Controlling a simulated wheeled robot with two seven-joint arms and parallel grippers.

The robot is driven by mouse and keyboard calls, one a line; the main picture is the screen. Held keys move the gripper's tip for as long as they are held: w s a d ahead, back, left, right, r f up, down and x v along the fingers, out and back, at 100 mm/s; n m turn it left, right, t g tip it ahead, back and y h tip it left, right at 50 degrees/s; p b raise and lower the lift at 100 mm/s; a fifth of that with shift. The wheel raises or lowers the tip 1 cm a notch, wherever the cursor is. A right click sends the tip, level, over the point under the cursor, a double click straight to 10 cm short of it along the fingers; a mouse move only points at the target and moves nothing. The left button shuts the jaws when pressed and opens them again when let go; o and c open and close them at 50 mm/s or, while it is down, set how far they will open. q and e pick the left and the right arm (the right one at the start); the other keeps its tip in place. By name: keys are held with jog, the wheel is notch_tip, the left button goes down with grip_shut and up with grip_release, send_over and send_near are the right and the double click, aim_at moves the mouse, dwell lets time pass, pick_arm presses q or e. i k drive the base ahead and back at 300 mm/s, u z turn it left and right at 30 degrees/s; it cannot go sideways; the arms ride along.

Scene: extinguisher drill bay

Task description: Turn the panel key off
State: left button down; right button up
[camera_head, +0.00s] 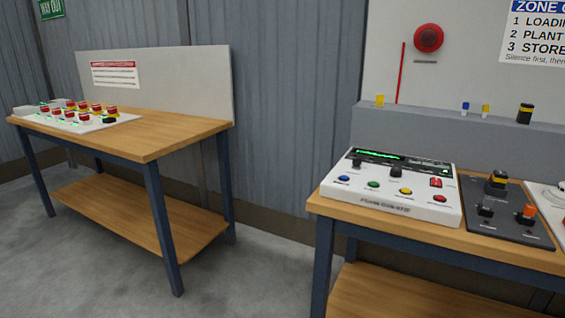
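A white control panel (390,187) lies on the right-hand workbench. It has a dark display strip with a green trace along its back. A small black knob or key switch (357,163) stands at its left, and a larger black round part (396,171) stands near its middle. I cannot tell which is the key, or which way it is turned. Blue, green, yellow and red buttons run along the front, with a small red switch (436,183) at the right. Neither of my grippers is in view.
A dark grey panel (505,215) with black and orange controls sits right of the white one. The left-hand table (150,140) carries a white board (75,120) of red-topped units. Bare floor shows between the benches. A grey ledge (440,115) stands behind the panels.

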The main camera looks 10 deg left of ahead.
aim_at(357, 162)
jog(key=u, duration=0.6)
jog(key=i, duration=0.45)
jog(key=u, duration=0.25)
